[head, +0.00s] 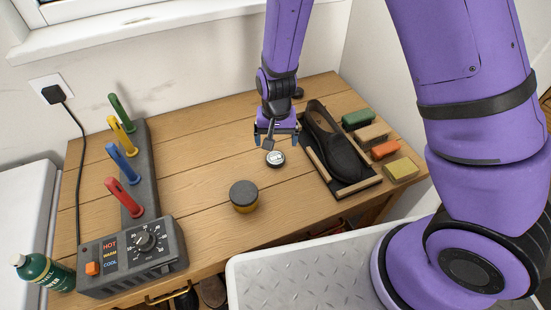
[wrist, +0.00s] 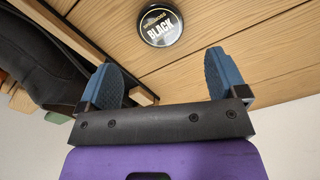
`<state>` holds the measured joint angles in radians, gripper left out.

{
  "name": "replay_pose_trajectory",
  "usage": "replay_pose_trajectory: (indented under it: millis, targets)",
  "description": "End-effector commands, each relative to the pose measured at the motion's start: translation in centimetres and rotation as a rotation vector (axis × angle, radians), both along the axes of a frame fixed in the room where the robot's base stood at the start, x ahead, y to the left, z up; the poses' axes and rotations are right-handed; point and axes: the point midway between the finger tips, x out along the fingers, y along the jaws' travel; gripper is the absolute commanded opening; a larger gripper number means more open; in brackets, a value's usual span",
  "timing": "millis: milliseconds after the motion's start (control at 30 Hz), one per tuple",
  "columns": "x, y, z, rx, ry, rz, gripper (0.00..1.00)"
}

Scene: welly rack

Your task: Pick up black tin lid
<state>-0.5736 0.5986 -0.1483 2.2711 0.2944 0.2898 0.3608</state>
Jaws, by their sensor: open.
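The black tin lid (head: 275,158) lies on the wooden bench, a small dark disc with a pale label. My gripper (head: 276,137) points down at the bench just behind and above the lid. In the wrist view my gripper (wrist: 164,75) is open, its two blue fingers wide apart with nothing between them.
A yellow tin with a dark top (head: 244,197) stands in front-left of the lid. A black shoe (head: 335,145) lies in a tray (head: 358,187) close on the right, with several coloured blocks beyond. A heater unit (head: 133,255) with coloured pegs stands left. Bench between is clear.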

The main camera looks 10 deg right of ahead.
Motion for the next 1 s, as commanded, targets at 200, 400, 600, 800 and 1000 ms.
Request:
replay_pose_trajectory:
  millis: [200, 400, 600, 800, 1000]
  targets:
    - [-0.1, 0.0, -1.4, 0.000, 0.001, -0.001, 0.91]
    - [-0.7, 0.2, -3.7, -0.001, 0.002, 0.000, 0.91]
    - [-0.8, 0.3, -5.9, 0.000, 0.001, -0.001, 0.91]
    - [-0.7, 0.4, -6.4, 0.001, -0.001, 0.000, 0.91]
    - [-0.7, 0.4, -6.4, 0.001, -0.001, 0.000, 0.77]
